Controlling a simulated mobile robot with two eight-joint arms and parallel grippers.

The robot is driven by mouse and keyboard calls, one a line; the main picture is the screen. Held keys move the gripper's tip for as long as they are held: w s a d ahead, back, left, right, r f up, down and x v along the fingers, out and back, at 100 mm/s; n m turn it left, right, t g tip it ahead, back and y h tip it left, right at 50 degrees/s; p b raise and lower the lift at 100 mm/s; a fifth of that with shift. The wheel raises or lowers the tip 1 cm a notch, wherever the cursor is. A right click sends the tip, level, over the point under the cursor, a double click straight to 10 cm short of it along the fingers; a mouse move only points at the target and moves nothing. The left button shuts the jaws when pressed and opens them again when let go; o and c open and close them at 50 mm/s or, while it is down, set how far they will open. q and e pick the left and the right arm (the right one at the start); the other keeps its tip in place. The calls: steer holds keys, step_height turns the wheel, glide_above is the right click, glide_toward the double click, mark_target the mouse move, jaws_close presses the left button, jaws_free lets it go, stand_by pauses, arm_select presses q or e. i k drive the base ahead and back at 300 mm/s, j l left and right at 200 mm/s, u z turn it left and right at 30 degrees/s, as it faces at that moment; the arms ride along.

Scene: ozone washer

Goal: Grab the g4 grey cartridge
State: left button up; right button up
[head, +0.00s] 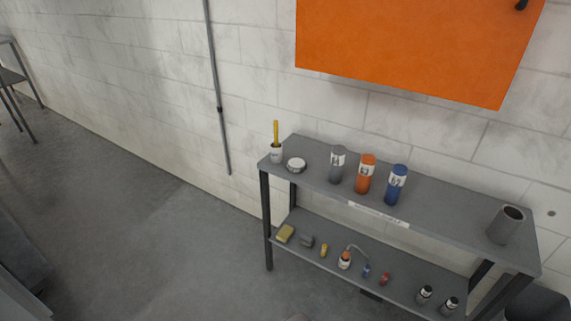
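The grey cartridge (337,165) stands upright on the top shelf of the grey metal rack in the head view. It has a pale label whose marking is too small to read surely. An orange cartridge (365,174) stands just to its right, and a blue cartridge (396,185) stands right of that. All three stand in a row near the middle of the shelf. Neither of my grippers shows in the head view.
The rack's top shelf (440,222) also holds a cup with a yellow item (276,152), a round white tin (296,165) and an empty grey cylinder (506,225). Small bottles and a sponge (285,234) sit on the lower shelf. The floor (150,240) left is clear.

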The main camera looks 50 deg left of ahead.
mark_target(338, 151)
steer(key=u, duration=1.4)
